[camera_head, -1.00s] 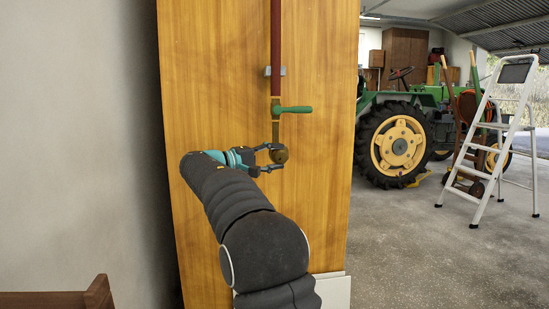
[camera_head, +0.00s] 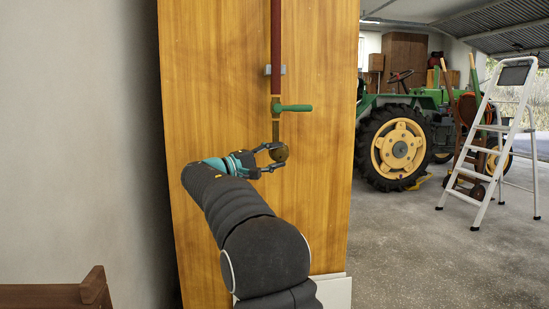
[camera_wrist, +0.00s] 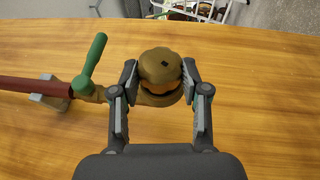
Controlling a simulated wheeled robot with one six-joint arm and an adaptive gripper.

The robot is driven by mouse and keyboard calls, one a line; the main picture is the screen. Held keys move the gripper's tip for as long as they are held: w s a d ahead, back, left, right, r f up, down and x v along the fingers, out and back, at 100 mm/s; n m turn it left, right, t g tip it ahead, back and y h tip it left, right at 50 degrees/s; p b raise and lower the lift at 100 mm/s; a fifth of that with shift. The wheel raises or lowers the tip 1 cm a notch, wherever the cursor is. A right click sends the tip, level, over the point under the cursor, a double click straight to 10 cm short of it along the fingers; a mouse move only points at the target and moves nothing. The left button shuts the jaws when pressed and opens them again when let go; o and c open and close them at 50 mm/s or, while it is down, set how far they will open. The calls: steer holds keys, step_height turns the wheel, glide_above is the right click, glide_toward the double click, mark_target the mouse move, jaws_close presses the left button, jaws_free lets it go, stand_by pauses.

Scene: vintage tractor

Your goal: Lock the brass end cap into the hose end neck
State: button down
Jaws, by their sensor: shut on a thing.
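The brass end cap (camera_wrist: 160,66) is between the two fingers of my gripper (camera_wrist: 160,92) in the wrist view. My gripper (camera_head: 279,156) is shut on the cap (camera_head: 281,153) in the head view. The hose end neck (camera_wrist: 158,97) shows behind the cap, with a dark gap along the cap's lower edge. I cannot tell how the cap is seated on it. The brass pipe (camera_head: 276,131) runs up from the neck to a valve with a green lever (camera_head: 295,108) pointing right. A dark red hose (camera_head: 277,45) rises above it.
A grey clip (camera_head: 275,70) holds the hose against a tall wooden panel (camera_head: 215,110). A white wall is on the left, with a brown wooden piece (camera_head: 60,296) below. A green tractor (camera_head: 400,145) and a white stepladder (camera_head: 490,140) stand far right.

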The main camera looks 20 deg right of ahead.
steer(key=shift+f+h+b, duration=0.2)
steer(key=shift+h+b, duration=0.2)
steer(key=shift+b, duration=0.3)
steer(key=shift+n+t+h+b, duration=0.3)
steer(key=shift+n+b, duration=0.05)
steer(key=shift+n, duration=0.05)
steer(key=shift+r, duration=0.15)
steer(key=shift+f+h+b, duration=0.25)
steer(key=shift+h+b, duration=0.05)
steer(key=shift+b, duration=0.25)
steer(key=shift+d+n+t+h+b, duration=0.1)
steer(key=shift+n+t+h+b, duration=0.2)
steer(key=shift+n+h+b, duration=0.15)
steer(key=shift+r, duration=0.1)
